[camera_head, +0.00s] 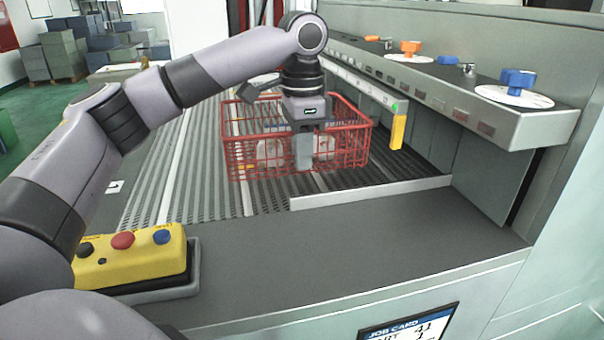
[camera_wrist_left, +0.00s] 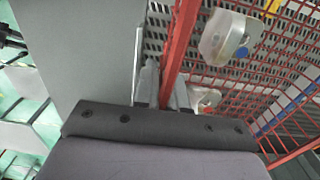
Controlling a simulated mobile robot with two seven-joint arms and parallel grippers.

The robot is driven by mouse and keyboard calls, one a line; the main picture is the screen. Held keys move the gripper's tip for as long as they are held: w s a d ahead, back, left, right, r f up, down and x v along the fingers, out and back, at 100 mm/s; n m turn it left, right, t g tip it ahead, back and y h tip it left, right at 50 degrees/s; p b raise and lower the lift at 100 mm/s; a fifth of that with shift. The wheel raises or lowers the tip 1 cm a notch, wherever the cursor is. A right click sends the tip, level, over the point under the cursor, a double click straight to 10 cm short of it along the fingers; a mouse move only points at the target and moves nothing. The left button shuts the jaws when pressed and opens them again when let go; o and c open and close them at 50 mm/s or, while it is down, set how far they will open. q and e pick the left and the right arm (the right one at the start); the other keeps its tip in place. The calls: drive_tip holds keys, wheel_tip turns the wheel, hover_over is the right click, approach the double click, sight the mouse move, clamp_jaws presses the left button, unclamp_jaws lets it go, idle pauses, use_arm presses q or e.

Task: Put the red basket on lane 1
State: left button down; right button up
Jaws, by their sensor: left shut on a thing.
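The red basket (camera_head: 350,150) is an open wire crate over the dark slatted lanes, just beyond the grey front ledge. I cannot tell whether the basket rests on the slats or hangs slightly above. The slatted lanes (camera_head: 185,185) run away from me, split by pale rails. A small white mark (camera_head: 115,187) lies at the left, unreadable.
A yellow button box (camera_head: 135,258) stands on the ledge at left. A low metal strip (camera_head: 370,192) edges the slats at front right. A panel with blue and orange knobs (camera_head: 480,100) and a yellow tag (camera_head: 397,132) flank the right. Slats left of the basket are clear.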

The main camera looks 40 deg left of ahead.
sight(302, 175)
use_arm(q)
drive_tip(key=shift+f, duration=2.2)
drive_tip(key=shift+f, duration=0.1)
drive_tip(key=c, duration=1.5)
unclamp_jaws()
wheel_tip(302, 175, up, 12)
drive_tip(key=shift+r, duration=0.1)
